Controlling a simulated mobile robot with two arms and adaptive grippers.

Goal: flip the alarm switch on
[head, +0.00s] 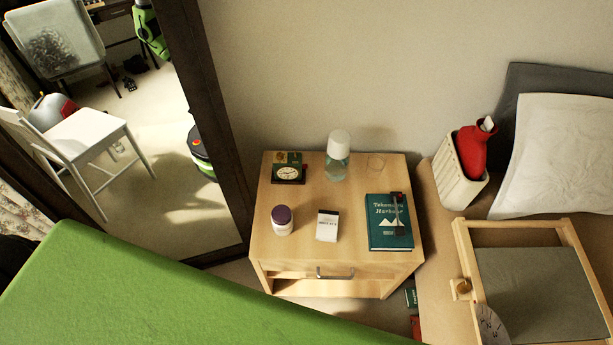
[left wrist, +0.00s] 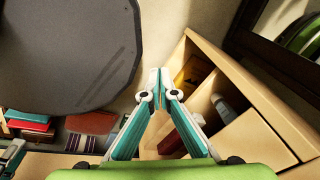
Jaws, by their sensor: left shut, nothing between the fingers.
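A small dark-green alarm clock (head: 288,172) with a round pale dial stands at the back left of the wooden nightstand top (head: 300,196) in the head view. Its switch is too small to make out. My left gripper (left wrist: 158,76) shows in the left wrist view, with its fingertips together and nothing between them. It is beside a light wooden piece of furniture with open compartments (left wrist: 243,90). I do not see the left fingers in the head view. I cannot tell how far they are from the clock. My right gripper is not in view.
A clear bottle with a white cap (head: 338,160), a purple-lidded jar (head: 282,221), a white box (head: 327,226) and a green book (head: 385,232) stand or lie on the nightstand. A large grey round shape (left wrist: 65,50) fills the wrist view's upper left.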

